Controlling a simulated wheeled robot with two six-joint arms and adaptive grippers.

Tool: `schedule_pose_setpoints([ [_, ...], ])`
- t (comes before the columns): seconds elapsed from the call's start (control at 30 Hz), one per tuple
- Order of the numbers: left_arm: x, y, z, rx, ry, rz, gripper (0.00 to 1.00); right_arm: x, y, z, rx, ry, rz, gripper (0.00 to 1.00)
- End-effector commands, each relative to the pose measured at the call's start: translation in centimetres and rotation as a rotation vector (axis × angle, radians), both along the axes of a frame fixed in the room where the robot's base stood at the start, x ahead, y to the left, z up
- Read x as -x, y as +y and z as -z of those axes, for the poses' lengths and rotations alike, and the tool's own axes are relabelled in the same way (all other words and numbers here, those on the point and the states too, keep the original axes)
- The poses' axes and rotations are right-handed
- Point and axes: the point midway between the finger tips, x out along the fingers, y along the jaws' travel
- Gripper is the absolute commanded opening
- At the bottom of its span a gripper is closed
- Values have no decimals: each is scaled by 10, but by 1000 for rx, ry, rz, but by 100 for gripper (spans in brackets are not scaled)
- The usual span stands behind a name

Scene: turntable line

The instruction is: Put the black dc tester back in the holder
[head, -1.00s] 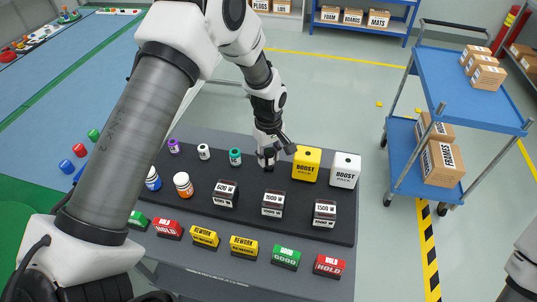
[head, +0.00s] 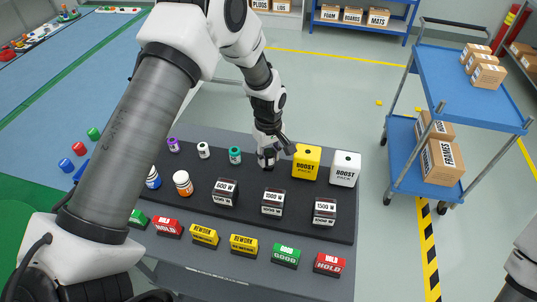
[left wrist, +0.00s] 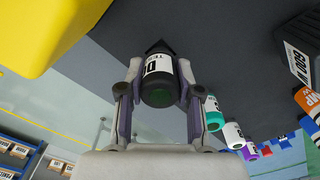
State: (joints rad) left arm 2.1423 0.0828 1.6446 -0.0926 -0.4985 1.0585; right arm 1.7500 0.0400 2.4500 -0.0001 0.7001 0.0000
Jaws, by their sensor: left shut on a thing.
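My left gripper (head: 267,163) is over the back of the dark board (head: 330,222), just left of the yellow box. It is shut on the black dc tester (left wrist: 160,82), which has a white label. In the left wrist view the tester lies between both fingers, its far end toward the dark surface. In the head view the fingers mostly cover it, and I cannot tell whether it touches the board. No separate holder for it is clear; any seat below the tester is hidden. My right gripper is not in view.
A yellow boost pack (head: 306,163) and a white one (head: 345,169) stand close right of the gripper. A teal-capped bottle (head: 235,156) stands to its left. Wattage blocks, including the 1000 W block (head: 273,201), stand in front. A blue cart (head: 465,85) is at right.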

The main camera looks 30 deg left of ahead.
Motion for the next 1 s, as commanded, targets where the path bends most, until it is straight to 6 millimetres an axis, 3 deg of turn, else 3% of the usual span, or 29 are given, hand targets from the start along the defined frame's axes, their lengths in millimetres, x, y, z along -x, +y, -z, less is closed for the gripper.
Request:
schedule_pose_setpoints([
  [0.87,0,0,18,0,0,0,0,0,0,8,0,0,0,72],
  [0.9,0,0,17,0,0,0,45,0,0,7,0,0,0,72],
  [0.97,0,0,17,0,0,0,63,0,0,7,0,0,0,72],
  [1.0,0,0,17,0,0,0,63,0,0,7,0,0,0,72],
])
